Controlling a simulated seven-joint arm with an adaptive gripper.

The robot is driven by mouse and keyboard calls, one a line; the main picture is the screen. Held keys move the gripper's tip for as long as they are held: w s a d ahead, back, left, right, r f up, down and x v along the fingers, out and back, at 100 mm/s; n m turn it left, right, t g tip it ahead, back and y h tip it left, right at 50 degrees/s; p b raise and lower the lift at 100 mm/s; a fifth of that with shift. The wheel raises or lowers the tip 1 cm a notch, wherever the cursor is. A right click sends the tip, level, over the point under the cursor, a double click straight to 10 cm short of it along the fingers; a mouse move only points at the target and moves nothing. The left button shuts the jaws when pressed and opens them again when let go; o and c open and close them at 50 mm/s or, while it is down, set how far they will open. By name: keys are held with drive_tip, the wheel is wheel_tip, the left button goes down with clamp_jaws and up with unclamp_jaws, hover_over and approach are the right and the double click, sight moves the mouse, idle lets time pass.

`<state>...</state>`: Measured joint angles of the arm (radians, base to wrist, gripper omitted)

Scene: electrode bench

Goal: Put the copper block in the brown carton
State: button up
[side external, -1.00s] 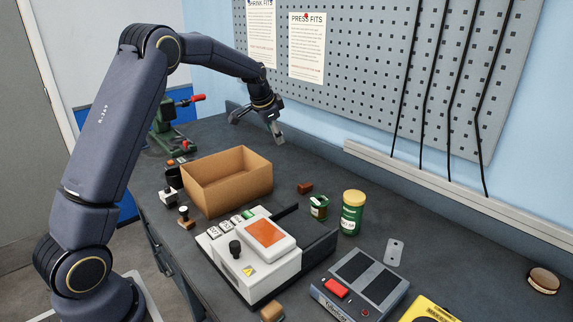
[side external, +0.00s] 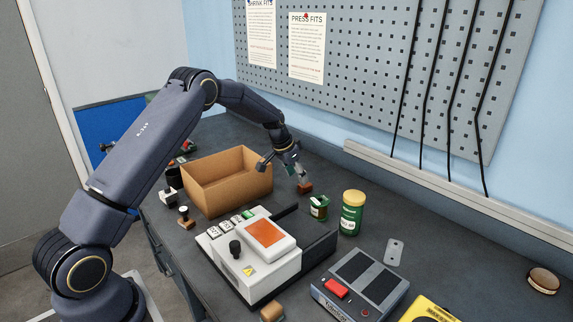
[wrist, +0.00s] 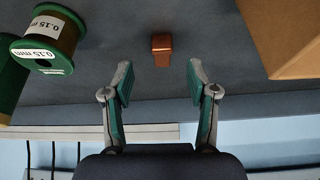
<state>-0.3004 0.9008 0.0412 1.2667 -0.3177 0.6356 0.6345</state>
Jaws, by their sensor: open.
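The copper block (side external: 305,188) is a small reddish-brown piece on the dark bench, right of the brown carton (side external: 228,192). It also shows in the wrist view (wrist: 161,47), beyond my fingertips and roughly centred between them. My gripper (side external: 301,179) is open and empty. In the side view it hangs close above the block and partly overlaps it. In the wrist view my gripper's two green-padded fingers (wrist: 159,82) stand apart with the block ahead of the gap. The carton is open-topped; its wall shows at the upper right of the wrist view (wrist: 286,38).
A white device with an orange screen (side external: 265,234) stands in front. The pegboard wall is behind.

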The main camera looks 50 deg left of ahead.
sight(300, 185)
drive_tip(key=x, duration=0.5)
drive_tip(key=shift+a+f, duration=0.1)
drive_tip(key=shift+f, duration=0.25)
drive_tip(key=shift+c, duration=0.4)
clamp_jaws()
